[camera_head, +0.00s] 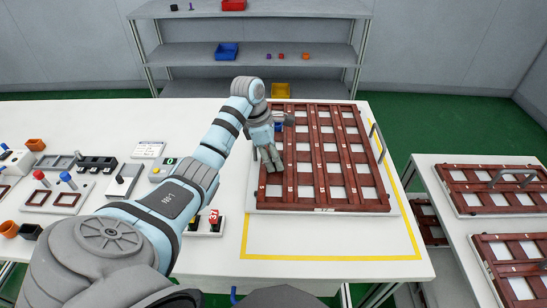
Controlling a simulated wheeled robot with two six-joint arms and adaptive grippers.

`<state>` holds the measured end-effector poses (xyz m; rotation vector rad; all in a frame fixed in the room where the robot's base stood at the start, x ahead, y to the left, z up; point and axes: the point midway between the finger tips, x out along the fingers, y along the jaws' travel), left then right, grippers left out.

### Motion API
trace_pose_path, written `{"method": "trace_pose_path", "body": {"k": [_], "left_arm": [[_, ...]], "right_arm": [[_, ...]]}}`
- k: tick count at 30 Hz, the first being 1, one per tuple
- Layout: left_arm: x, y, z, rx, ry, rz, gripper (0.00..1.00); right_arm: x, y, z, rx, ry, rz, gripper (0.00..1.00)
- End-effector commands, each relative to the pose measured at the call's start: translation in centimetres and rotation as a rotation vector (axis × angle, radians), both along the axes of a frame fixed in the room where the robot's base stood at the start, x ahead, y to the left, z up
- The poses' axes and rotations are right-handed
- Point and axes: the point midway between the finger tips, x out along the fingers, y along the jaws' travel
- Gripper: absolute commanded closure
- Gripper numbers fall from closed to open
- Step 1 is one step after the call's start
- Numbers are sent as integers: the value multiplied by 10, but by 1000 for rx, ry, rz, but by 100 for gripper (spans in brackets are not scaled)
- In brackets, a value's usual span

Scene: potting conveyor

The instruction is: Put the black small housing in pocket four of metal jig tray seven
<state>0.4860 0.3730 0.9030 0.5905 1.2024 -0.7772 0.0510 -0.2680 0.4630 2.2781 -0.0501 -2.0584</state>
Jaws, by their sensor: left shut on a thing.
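A large jig tray (372,208) with a red-brown grid and several pale pockets lies on the white table, right of centre. My left gripper (271,167) reaches over its left columns, fingers pointing down toward the near side. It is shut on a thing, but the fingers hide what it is. A small blue item (278,126) shows just behind the gripper, partly covered. A small black open box (30,231) stands at the table's left end. My right gripper is out of view.
Yellow tape (330,257) borders the tray's area. Switches, knobs and small orange boxes (36,144) crowd the table's left side. A side table (420,162) at right holds more red-brown trays (490,187). Shelves (185,55) with bins stand behind. The tray's right part is unobstructed.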

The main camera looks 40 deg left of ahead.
Motion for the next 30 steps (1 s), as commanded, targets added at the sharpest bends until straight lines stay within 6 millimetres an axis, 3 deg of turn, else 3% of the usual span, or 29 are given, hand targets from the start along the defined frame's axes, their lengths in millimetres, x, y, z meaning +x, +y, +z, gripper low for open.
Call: {"method": "trace_pose_path", "body": {"k": [8,9,12,30], "left_arm": [[-3,-2,-13,-4,15,0,86],[-4,-2,-13,-5,17,0,64],[-4,-1,-14,-4,18,1,49],[-3,1,-11,0,13,2,49]], "right_arm": [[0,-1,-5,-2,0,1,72],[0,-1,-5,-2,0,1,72],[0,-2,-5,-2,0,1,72],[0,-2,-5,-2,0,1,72]]}}
